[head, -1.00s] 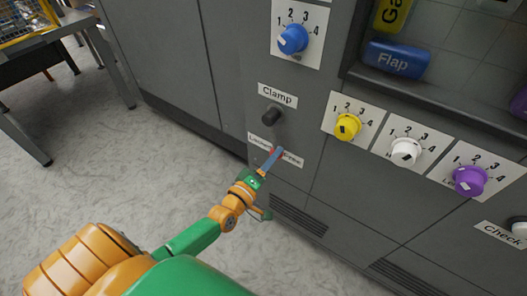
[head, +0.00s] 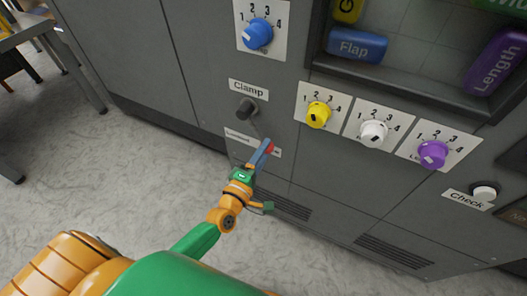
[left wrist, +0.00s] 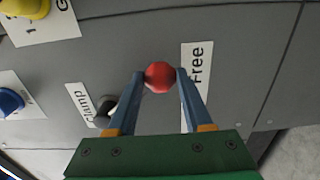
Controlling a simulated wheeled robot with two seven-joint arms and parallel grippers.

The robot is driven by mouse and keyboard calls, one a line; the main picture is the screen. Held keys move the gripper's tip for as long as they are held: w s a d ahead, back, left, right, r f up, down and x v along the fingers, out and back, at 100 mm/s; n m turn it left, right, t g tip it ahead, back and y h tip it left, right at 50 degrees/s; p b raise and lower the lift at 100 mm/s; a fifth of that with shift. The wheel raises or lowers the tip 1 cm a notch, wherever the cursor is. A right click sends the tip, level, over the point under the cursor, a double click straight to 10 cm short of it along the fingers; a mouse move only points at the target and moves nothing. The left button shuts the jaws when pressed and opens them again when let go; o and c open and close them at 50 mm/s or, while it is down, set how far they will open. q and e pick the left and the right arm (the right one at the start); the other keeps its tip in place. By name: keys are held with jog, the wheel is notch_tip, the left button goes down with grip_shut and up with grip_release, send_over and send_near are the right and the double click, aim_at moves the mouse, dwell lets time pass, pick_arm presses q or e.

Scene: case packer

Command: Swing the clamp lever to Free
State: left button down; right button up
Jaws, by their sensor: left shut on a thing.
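The clamp lever has a dark pivot (head: 247,108) under the "Clamp" label and a red ball knob (left wrist: 160,77) at its end. My left gripper (head: 266,147) is shut on the red knob, with one blue finger on each side of it in the left wrist view. The lever points down and to the right in the head view. The knob is over the right part of the Locked/Free label (head: 238,137), close to the word "Free" (left wrist: 196,75). The gripper hides part of this label and of the lever's rod. My right gripper is not in view.
A blue dial (head: 257,34) is above the lever. Yellow (head: 318,114), white (head: 373,133) and purple (head: 432,154) dials are to the right. A white "Check" button (head: 484,193) is farther right.

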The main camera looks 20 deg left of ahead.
pick_arm(q)
jog(key=shift+w+a+r, duration=0.1)
jog(key=shift+a+r, duration=0.05)
jog(key=shift+r, duration=0.05)
jog(key=shift+c, duration=1.5)
grip_release()
jog(key=shift+a+f, duration=0.1)
jog(key=s, duration=0.7)
jog(key=shift+a, duration=0.3)
jog(key=shift+s, duration=0.1)
